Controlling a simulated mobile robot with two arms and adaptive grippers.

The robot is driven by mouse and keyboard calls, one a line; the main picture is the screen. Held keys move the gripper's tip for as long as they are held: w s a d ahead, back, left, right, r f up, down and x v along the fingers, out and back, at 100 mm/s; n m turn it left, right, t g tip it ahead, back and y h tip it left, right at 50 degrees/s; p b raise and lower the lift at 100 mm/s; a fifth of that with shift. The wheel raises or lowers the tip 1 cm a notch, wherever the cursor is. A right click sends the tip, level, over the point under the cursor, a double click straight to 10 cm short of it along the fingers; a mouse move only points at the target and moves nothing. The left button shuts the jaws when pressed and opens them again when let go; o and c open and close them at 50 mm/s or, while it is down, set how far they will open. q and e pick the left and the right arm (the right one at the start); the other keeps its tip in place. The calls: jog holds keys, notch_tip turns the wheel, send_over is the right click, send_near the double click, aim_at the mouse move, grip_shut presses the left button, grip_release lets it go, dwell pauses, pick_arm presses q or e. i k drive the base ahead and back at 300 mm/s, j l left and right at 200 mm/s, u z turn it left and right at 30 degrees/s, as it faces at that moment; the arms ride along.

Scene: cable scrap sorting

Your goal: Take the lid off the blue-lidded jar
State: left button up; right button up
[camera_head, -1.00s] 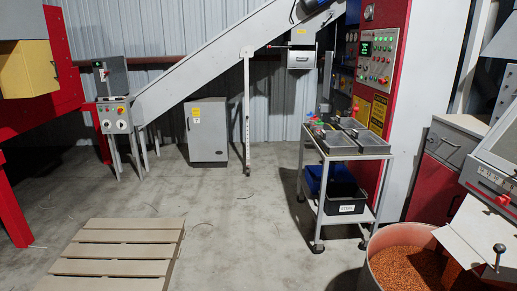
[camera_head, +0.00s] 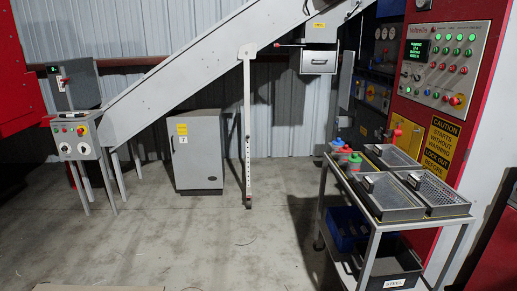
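A few small jars (camera_head: 345,156) with coloured lids stand close together at the far left corner of the top of a grey cart (camera_head: 376,226). I make out red and green lids. Neither of my grippers is in view.
Metal trays (camera_head: 433,190) fill much of the cart top. A blue bin (camera_head: 346,224) and a black bin (camera_head: 391,268) labelled STEEL sit on its lower shelf. A red control panel (camera_head: 441,65) stands behind. A grey cabinet (camera_head: 198,150) stands left; the middle floor (camera_head: 235,245) is clear.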

aim_at(338, 141)
jog(key=i, duration=2.2)
